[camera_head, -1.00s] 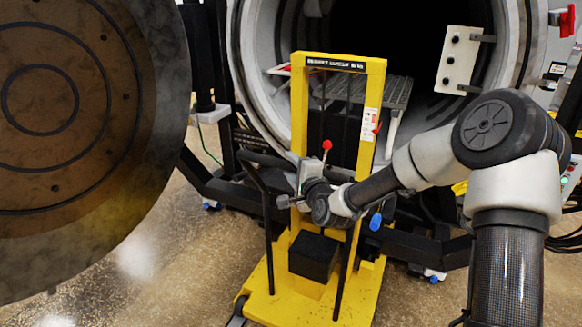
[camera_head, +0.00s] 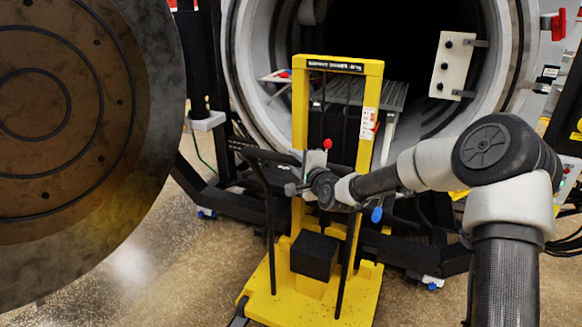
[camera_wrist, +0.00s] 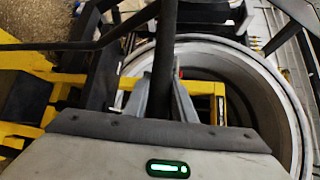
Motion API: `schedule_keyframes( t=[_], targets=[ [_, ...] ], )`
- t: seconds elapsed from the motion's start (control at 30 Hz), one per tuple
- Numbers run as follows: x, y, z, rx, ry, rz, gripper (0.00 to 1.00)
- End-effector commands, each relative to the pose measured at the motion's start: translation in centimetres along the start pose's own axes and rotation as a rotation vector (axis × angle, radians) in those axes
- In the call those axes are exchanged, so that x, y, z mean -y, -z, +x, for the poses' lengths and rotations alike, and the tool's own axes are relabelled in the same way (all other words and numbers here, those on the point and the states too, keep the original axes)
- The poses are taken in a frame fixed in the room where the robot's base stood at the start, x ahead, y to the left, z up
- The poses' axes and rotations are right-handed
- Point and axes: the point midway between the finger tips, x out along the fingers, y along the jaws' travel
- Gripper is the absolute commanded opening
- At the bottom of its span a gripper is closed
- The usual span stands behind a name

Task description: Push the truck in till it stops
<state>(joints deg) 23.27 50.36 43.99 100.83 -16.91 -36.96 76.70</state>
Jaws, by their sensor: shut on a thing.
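The truck (camera_head: 375,80) is a yellow lift frame on a low yellow base, with a black block low between its posts. It stands upright in front of the open round furnace mouth (camera_head: 232,60), and its top overlaps the mouth in the head view. My gripper (camera_head: 303,172) is at the truck's black push handle (camera_head: 262,185). In the wrist view, my gripper (camera_wrist: 163,100) is shut on a dark bar of the handle (camera_wrist: 165,55). The fingertips are partly hidden in the head view. Whether the truck touches the furnace is hidden.
A large round furnace door (camera_head: 150,130) stands open at the left. A grey slatted rack (camera_head: 385,95) lies inside the mouth. The floor (camera_head: 140,275) at the lower left is clear.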

Motion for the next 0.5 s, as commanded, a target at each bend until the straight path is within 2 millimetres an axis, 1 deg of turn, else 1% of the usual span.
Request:
schedule_keyframes(
  t=[0.03, 0.1, 0.13, 0.2, 0.23, 0.5],
  targets=[
    [0.19, 0.53, -0.1, -0.009, 0.003, 0.0, 0.0],
    [0.18, 0.52, -0.11, -0.009, 0.002, 0.0, 0.0],
    [0.18, 0.52, -0.12, -0.009, 0.002, 0.0, 0.27],
    [0.15, 0.47, -0.12, -0.008, 0.002, 0.0, 0.38],
    [0.14, 0.42, -0.12, -0.007, 0.001, 0.0, 0.42],
    [0.04, 0.11, -0.14, -0.002, -0.001, 0.0, 0.42]
  ],
)
